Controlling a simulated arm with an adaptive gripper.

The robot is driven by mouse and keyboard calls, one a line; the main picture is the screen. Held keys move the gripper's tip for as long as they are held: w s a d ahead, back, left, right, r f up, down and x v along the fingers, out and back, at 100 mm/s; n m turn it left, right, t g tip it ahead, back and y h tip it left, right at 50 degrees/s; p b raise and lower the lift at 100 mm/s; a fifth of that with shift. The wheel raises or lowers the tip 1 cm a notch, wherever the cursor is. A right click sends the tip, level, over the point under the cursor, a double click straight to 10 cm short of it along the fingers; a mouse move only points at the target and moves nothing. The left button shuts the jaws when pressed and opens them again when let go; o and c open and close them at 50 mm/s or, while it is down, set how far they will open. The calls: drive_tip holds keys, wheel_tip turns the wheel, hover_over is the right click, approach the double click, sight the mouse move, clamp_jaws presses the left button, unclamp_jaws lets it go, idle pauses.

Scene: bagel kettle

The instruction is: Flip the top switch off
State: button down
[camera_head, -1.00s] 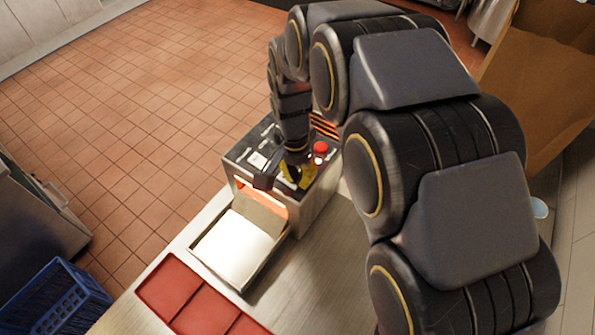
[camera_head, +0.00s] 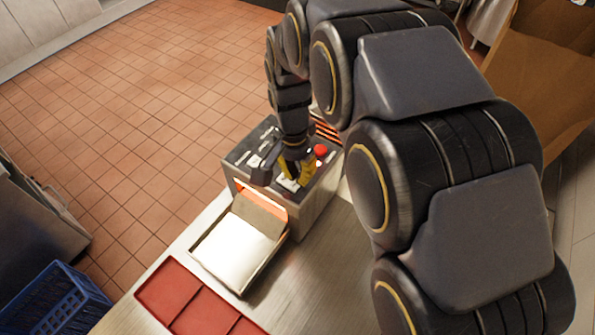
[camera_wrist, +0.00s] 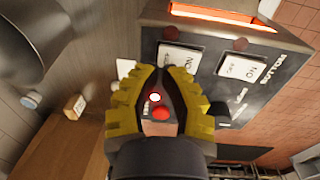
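The toaster's control panel (camera_head: 262,152) faces up in the head view. In the wrist view the panel (camera_wrist: 215,92) carries white rocker switches marked ON and OFF. A middle switch (camera_wrist: 181,57) is just beyond my fingertips, its lower edge partly covered. A right switch (camera_wrist: 243,68) is beside the "BOTTOM" lettering. A third white switch (camera_wrist: 124,67) at left is partly hidden by a finger. My gripper (camera_wrist: 163,69) has yellow fingers with tips together and looks empty. In the head view my gripper (camera_head: 290,172) is over the panel; contact cannot be told.
A red button (camera_head: 320,150) stands on the panel near my gripper. The glowing toaster opening (camera_head: 262,197) has a metal chute (camera_head: 235,240) below it. Red trays (camera_head: 195,300) lie on the counter. A cardboard box (camera_head: 535,85) stands at right, a blue crate (camera_head: 58,305) at lower left.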

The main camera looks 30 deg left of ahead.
wheel_tip(320, 180, up, 14)
drive_tip(key=d, duration=0.1)
drive_tip(key=shift+d+f, duration=0.15)
drive_tip(key=shift+d, duration=0.2)
drive_tip(key=s+d+r, duration=0.1)
drive_tip(key=s+d, duration=0.1)
drive_tip(key=d, duration=1.5)
drive_tip(key=s+d+f+g, duration=0.1)
drive_tip(key=s+d+f, duration=0.3)
drive_tip(key=s+d, duration=0.8)
drive_tip(key=shift+s+d+g+y, duration=0.2)
drive_tip(key=shift+s+g+y, duration=0.2)
drive_tip(key=shift+s, duration=0.4)
drive_tip(key=shift+f, duration=0.1)
